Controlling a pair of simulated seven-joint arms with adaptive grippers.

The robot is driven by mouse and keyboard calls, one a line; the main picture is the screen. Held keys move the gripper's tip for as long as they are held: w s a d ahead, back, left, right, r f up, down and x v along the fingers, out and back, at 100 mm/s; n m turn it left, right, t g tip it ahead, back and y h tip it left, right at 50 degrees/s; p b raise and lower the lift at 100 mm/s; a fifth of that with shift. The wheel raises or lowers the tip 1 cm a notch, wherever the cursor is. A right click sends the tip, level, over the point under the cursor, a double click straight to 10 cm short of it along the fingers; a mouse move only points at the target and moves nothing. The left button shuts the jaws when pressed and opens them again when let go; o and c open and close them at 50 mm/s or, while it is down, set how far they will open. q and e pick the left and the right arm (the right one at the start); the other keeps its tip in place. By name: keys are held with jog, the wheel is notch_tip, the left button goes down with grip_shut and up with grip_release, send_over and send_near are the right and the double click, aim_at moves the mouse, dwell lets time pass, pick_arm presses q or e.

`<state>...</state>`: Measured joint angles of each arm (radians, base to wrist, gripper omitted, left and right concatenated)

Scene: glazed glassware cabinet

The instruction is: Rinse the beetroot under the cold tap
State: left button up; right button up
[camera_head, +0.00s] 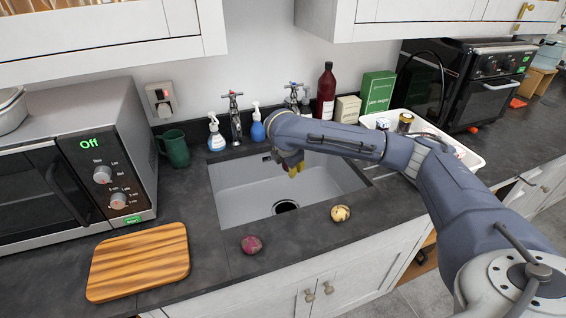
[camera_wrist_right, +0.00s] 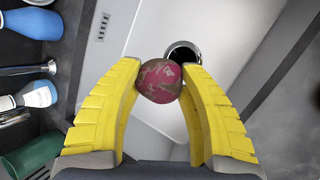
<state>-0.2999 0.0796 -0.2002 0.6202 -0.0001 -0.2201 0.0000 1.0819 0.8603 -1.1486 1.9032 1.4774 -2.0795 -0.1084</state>
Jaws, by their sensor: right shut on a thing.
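My right gripper (camera_head: 293,168) hangs over the sink (camera_head: 232,200), below the taps. In the right wrist view its yellow fingers (camera_wrist_right: 160,85) are shut on a round magenta beetroot (camera_wrist_right: 158,80) with brownish patches. The drain hole (camera_wrist_right: 183,53) shows beyond it. In the head view my arm and fingers hide the held beetroot. One tap (camera_head: 235,112) stands behind the sink at left, another (camera_head: 293,95) at right. My left gripper is not in view.
A purple-red vegetable (camera_head: 251,245) and a yellowish one (camera_head: 340,213) lie on the counter before the sink. Soap bottles (camera_head: 216,137) (camera_head: 257,128) stand by the left tap. A green mug (camera_head: 174,149), microwave (camera_head: 110,150) and wooden board (camera_head: 138,262) are at left, a white tray (camera_head: 474,160) at right.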

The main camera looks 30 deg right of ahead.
jog(key=w+d+f+m+h, duration=0.1)
jog(key=w+d+f, duration=0.5)
jog(key=w+d, duration=0.4)
jog(key=shift+w+d, duration=0.25)
jog(key=shift+w, duration=1.15)
jog(key=shift+f, duration=0.1)
dwell(0.6)
jog(key=s+a, duration=0.4)
jog(key=s, duration=0.2)
jog(key=shift+s, duration=0.35)
dwell(0.4)
jog(key=shift+a, duration=0.1)
dwell(1.1)
jog(key=s+a+r, duration=0.2)
jog(key=s+r, duration=0.2)
jog(key=shift+s+a, duration=0.15)
jog(key=shift+a, duration=0.1)
dwell(0.4)
dwell(0.5)
